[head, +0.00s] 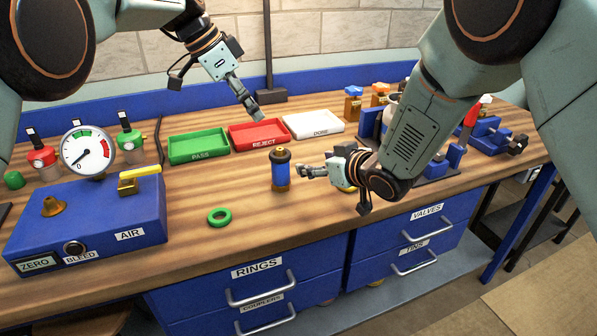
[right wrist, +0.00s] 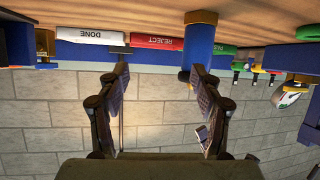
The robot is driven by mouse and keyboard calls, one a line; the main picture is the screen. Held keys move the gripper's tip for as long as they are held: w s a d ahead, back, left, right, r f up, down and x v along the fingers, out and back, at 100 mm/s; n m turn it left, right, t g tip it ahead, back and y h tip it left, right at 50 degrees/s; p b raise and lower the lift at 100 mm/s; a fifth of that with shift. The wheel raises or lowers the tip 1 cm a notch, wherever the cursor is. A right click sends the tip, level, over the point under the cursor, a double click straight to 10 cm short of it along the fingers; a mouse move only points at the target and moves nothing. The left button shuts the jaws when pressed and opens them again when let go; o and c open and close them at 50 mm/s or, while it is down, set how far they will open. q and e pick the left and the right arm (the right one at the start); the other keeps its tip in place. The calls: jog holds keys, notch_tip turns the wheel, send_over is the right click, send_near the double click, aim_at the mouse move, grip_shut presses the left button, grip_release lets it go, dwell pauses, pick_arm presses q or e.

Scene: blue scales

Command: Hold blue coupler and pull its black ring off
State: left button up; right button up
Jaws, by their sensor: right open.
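The blue coupler (head: 281,174) stands upright on the wooden bench, with a brass top and brass base. A dark band, the black ring (head: 280,156), sits around its upper end. My right gripper (head: 309,171) is open and empty just to the right of the coupler. In the upside-down right wrist view the coupler (right wrist: 200,48) shows beyond the fingers of my right gripper (right wrist: 160,78), in line with the right-hand finger, which hides its upper end. My left gripper (head: 251,108) hangs over the red REJECT tray behind the coupler; its finger gap cannot be made out.
Green PASS (head: 198,158), red REJECT (head: 268,147) and white DONE (head: 329,134) trays stand at the back. A green ring (head: 219,217) lies front left. The blue gauge box (head: 90,222) is left; blue fixtures stand right. Bare wood surrounds the coupler.

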aim_at(286, 170)
jog(key=shift+n+y, duration=0.4)
jog(key=shift+y, duration=0.4)
jog(key=a, duration=0.1)
jog(key=s+a, duration=0.1)
jog(key=a, duration=0.1)
jog(key=s+a, duration=0.1)
jog(key=shift+a+f, duration=0.15)
jog(key=shift+f, duration=0.2)
jog(key=shift+w+a+f, duration=0.1)
jog(key=shift+a, duration=0.1)
jog(key=shift+g, duration=0.3)
jog(key=x, duration=0.5)
jog(key=shift+w+a+f, duration=0.15)
jog(key=shift+w+f, duration=0.05)
jog(key=shift+w, duration=0.1)
jog(key=shift+w+a+f, duration=0.2)
jog(key=shift+w+a, duration=0.1)
jog(key=shift+w, duration=0.1)
jog(key=shift+w+a+f, duration=0.15)
jog(key=shift+w+a, duration=0.05)
jog(key=shift+w, duration=0.1)
